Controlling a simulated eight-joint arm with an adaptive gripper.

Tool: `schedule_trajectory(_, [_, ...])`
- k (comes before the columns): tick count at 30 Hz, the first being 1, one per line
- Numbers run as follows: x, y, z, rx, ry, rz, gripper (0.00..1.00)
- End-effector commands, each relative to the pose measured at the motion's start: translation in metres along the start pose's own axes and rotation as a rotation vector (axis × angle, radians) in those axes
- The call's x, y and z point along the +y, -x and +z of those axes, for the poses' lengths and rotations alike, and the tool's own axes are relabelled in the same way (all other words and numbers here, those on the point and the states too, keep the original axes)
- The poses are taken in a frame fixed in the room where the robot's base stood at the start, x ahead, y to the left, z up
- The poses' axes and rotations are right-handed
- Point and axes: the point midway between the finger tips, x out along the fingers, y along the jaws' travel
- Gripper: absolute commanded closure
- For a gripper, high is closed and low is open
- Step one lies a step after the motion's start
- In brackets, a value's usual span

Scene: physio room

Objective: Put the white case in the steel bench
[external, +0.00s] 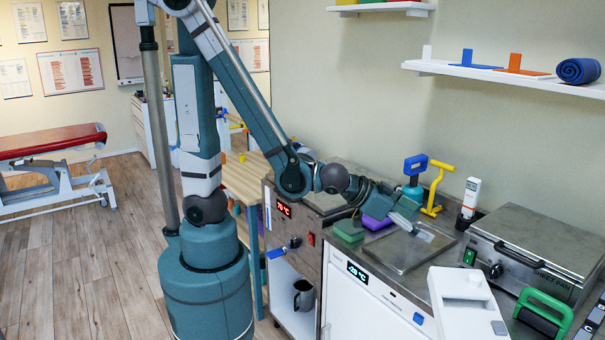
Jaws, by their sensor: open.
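A white boxy item (466,306), the likeliest white case, stands at the front right on the steel bench (396,276). A flat steel panel (404,252) is set in the bench top. The bench's white front has a display reading about -20 °C. My gripper (416,229) is open and points down to the right, low over the back of the panel. It is well apart from the white boxy item. I see nothing held between its fingers, though the tips are small and hard to make out.
A green block (349,231) and a purple block (378,221) lie left of my gripper. A blue-headed tool (414,178), a yellow tool (436,188) and a white handheld device (470,198) stand behind. A steel press (540,246) and green handle (543,313) crowd the right.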

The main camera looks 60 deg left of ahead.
Motion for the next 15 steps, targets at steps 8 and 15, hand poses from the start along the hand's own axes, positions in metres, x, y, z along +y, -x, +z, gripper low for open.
schedule_trajectory(8, [0.083, -0.008, 0.013, 0.067, -0.043, 0.105, 0.14])
schedule_trajectory(15, [0.143, -0.006, 0.027, 0.114, -0.069, 0.188, 0.14])
